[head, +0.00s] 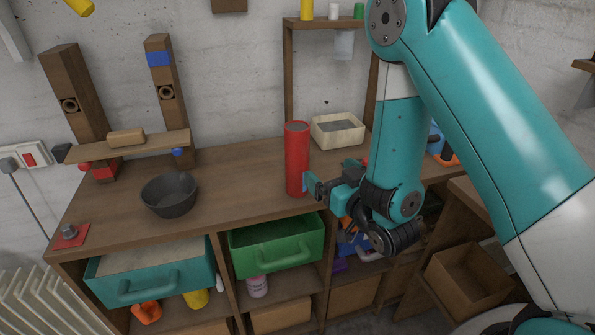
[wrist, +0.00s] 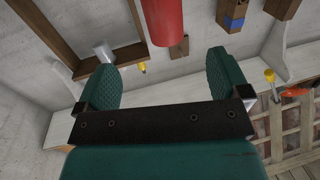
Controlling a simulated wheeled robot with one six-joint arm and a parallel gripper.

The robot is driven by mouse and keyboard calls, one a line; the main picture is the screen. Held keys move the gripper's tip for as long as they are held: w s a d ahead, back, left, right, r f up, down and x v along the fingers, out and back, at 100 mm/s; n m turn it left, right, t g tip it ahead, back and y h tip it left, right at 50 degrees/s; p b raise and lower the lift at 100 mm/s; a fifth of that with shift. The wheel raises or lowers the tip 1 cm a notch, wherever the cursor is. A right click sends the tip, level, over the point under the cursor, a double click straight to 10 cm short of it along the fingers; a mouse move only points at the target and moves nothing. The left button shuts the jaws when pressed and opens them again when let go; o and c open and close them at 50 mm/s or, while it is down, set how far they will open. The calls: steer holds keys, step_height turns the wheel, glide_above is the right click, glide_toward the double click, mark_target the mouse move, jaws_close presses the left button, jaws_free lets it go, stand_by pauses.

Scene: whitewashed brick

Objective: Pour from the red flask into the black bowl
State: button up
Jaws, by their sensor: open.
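The red flask (head: 297,160) stands upright on the wooden workbench, right of the middle. Its lower part shows at the top of the wrist view (wrist: 162,20), beyond and between my fingers. My gripper (head: 308,185) is at the flask's lower right side, with its fingers spread in the wrist view (wrist: 163,75) and nothing between the pads. In the head view I cannot tell whether a fingertip touches the flask. The black bowl (head: 170,197) sits upright on the bench to the left of the flask, apart from it. The inside of the flask is hidden.
A pale box (head: 337,131) stands behind the flask. A wooden shelf stand (head: 127,148) with a wood block is behind the bowl. A red piece (head: 71,236) lies at the front left edge. Green (head: 277,245) and teal (head: 150,273) drawers stick out below. Bench between bowl and flask is clear.

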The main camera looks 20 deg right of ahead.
mark_target(303, 148)
steer(key=w, duration=0.2)
steer(key=w+a, duration=0.1)
steer(key=w, duration=0.5)
steer(key=shift+w+a+r, duration=0.2)
steer(key=shift+a, duration=0.15)
steer(key=shift+w+a+f+p, duration=0.15)
steer(key=shift+w+p, duration=0.2)
steer(key=shift+w, duration=0.2)
steer(key=w+p, duration=0.1)
steer(key=w+a+p, duration=0.1)
steer(key=w+p, duration=0.1)
steer(key=shift+w+r, duration=0.1)
steer(key=shift+r, duration=0.1)
steer(key=shift+w+a+f+p, duration=0.1)
steer(key=shift+w+p, duration=0.45)
steer(key=shift+p, duration=0.5)
steer(key=shift+w+f, duration=0.25)
steer(key=c, duration=1.6)
steer(key=shift+r, duration=0.1)
steer(key=shift+c, duration=0.5)
